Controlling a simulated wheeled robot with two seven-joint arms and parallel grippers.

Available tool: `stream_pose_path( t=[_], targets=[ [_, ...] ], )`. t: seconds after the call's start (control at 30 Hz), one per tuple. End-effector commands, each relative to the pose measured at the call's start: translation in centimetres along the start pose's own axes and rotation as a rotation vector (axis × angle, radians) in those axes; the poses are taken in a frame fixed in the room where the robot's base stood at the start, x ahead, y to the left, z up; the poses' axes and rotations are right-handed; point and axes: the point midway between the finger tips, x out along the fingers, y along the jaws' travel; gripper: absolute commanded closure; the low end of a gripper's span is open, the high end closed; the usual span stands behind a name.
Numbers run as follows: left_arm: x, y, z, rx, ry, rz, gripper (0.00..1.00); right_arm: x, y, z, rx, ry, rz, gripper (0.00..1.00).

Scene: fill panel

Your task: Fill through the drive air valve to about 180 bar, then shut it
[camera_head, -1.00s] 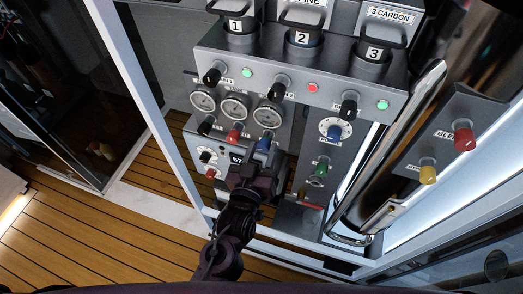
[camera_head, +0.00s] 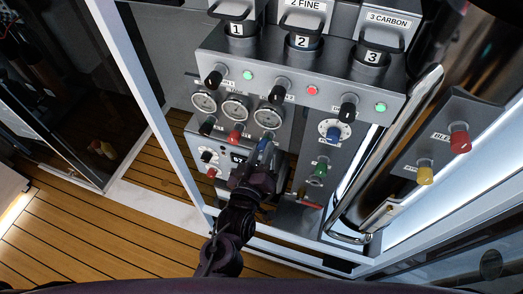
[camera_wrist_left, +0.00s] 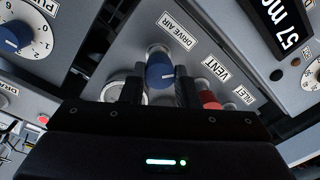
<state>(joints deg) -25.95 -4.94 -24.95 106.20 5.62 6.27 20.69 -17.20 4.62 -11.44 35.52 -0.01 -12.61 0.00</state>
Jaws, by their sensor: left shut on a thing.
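The drive air valve is a blue knob with a white mark (camera_wrist_left: 160,72), under the label DRIVE AIR in the left wrist view. My left gripper (camera_wrist_left: 158,92) has a finger on each side of it and is shut on it. In the head view this gripper (camera_head: 261,160) is at the lower panel, below the right-hand gauge (camera_head: 268,117), and partly covers the valve. The gauge needles are too small to read. A digital display (camera_wrist_left: 285,25) shows a number beginning with 57 in the left wrist view, cut off by the frame edge. My right gripper is not in view.
The red vent knob (camera_wrist_left: 209,99) is close beside my finger. A blue numbered dial (camera_head: 334,131) and a green knob (camera_head: 321,166) are to the right. Filter housings stand above. A chrome rail (camera_head: 395,145) and white frame post (camera_head: 160,115) flank the panel.

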Motion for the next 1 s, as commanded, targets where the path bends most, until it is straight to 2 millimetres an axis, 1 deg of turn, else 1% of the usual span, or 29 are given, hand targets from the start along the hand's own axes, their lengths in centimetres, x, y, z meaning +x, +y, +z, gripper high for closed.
stream_pose_path(
  t=[0.07,0.1,0.23,0.47,0.57,0.67,0.8,1.0],
  targets=[
    [0.0,0.0,0.0,0.001,0.0,0.001,0.95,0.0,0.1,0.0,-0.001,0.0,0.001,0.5],
    [0.0,0.0,0.0,0.001,0.0,0.001,0.67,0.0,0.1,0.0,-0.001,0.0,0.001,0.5],
    [0.0,0.0,0.0,0.002,0.0,0.001,0.51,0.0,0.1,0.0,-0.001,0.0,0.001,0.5],
    [0.0,0.0,0.0,0.003,0.0,0.0,0.51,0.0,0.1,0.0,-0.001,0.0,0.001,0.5],
    [-0.4,-0.1,0.1,0.003,-0.001,0.0,0.51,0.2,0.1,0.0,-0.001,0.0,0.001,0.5],
    [-1.6,-0.2,0.2,0.003,-0.002,-0.001,0.51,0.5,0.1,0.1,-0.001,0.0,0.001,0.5],
    [-4.1,-0.2,0.4,0.002,-0.004,-0.001,0.51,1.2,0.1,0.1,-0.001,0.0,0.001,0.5],
    [-6.9,-0.1,0.2,0.003,-0.003,-0.001,0.51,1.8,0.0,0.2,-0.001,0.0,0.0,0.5]
  ],
)
